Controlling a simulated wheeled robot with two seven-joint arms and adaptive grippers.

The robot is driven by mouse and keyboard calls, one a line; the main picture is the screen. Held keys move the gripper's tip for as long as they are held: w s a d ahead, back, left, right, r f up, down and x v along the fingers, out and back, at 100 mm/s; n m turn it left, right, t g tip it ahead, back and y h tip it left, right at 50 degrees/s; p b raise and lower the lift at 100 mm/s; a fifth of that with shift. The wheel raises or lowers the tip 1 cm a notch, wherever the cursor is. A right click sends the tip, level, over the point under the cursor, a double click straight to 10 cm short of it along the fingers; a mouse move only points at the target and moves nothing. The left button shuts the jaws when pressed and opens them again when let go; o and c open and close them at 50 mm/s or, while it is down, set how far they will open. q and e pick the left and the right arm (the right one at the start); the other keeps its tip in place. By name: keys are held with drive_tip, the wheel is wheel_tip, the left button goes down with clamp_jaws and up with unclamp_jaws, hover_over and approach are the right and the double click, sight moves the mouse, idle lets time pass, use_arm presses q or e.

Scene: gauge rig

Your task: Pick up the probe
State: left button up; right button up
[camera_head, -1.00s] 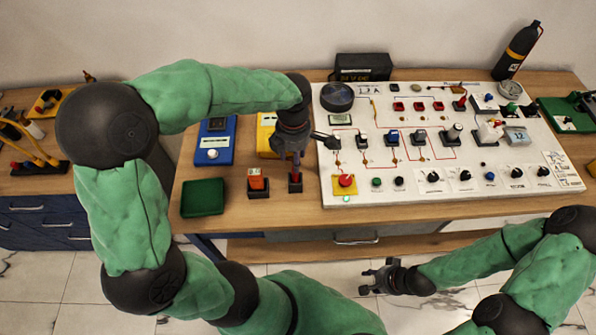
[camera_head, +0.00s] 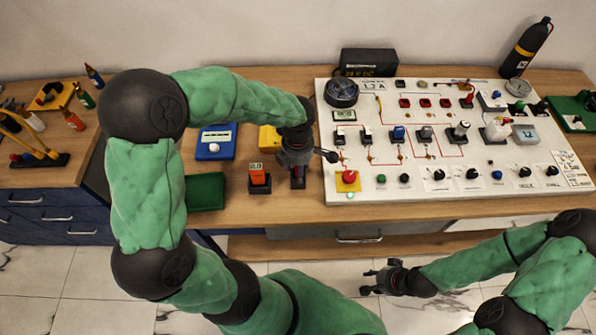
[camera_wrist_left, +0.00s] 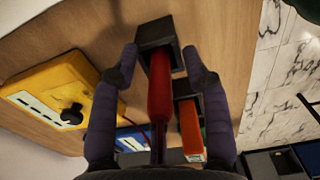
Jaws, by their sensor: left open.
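The probe has a red handle (camera_wrist_left: 160,88) and stands in a small black holder (camera_wrist_left: 156,36), as the left wrist view shows. A dark red lead runs from the handle back toward the wrist. My left gripper (camera_wrist_left: 160,58) is open, with one finger on each side of the handle and visible gaps between. In the head view my left gripper (camera_head: 297,166) is over the holder and hides most of the probe. My right gripper (camera_head: 369,281) is empty, with its fingers apart, in front of the bench.
An orange device (camera_head: 258,176) in a black stand is close beside the probe holder. A yellow meter (camera_head: 268,138), a blue meter (camera_head: 215,143) and a green tray (camera_head: 205,193) are nearby. The white panel (camera_head: 400,186) with knobs and switches is just to the right.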

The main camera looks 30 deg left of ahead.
use_arm(q)
clamp_jaws()
drive_tip(key=shift+r, duration=0.15)
